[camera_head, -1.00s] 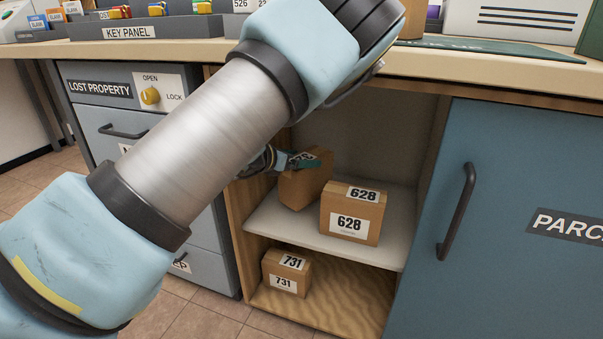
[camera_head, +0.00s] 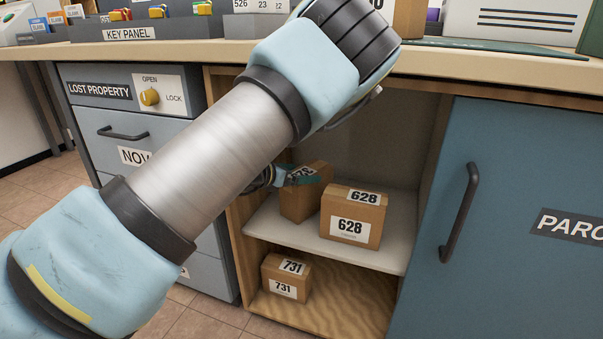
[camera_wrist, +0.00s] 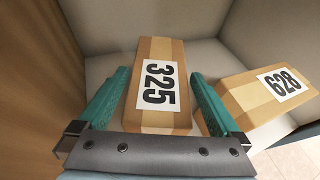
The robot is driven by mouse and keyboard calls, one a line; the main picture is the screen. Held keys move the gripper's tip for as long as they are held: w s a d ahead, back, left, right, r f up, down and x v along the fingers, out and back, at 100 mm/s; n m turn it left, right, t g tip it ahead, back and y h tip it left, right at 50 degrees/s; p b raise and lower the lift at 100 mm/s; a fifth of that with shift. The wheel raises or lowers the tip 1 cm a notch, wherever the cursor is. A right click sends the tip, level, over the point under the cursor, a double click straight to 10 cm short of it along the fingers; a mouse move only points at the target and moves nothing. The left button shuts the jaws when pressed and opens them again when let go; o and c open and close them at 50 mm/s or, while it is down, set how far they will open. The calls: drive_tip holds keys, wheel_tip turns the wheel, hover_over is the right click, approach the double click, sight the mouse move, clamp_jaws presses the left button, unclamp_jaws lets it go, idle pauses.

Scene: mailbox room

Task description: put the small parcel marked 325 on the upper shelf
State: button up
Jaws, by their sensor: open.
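The small parcel marked 325 (camera_wrist: 158,85) is a brown box with a white label. In the head view the parcel (camera_head: 300,206) stands on the pale upper shelf (camera_head: 272,227) of the open cabinet, left of the parcel marked 628 (camera_head: 352,216). My gripper (camera_wrist: 158,76) is open, with one green finger on each side of the 325 parcel. In the wrist view a gap shows beside the left finger; the right finger is close to the box. In the head view my gripper (camera_head: 298,176) is partly hidden by my arm.
The 628 parcel also shows right of my right finger in the wrist view (camera_wrist: 272,92). A parcel marked 731 (camera_head: 286,278) sits on the lower wooden level. The cabinet's left wall (camera_wrist: 28,80) is close. A blue door (camera_head: 520,215) stands at the right.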

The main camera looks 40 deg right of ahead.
drive_tip(key=p+v, duration=0.1)
drive_tip(key=v, duration=0.5)
drive_tip(key=shift+a, duration=0.4)
drive_tip(key=shift+r, duration=0.15)
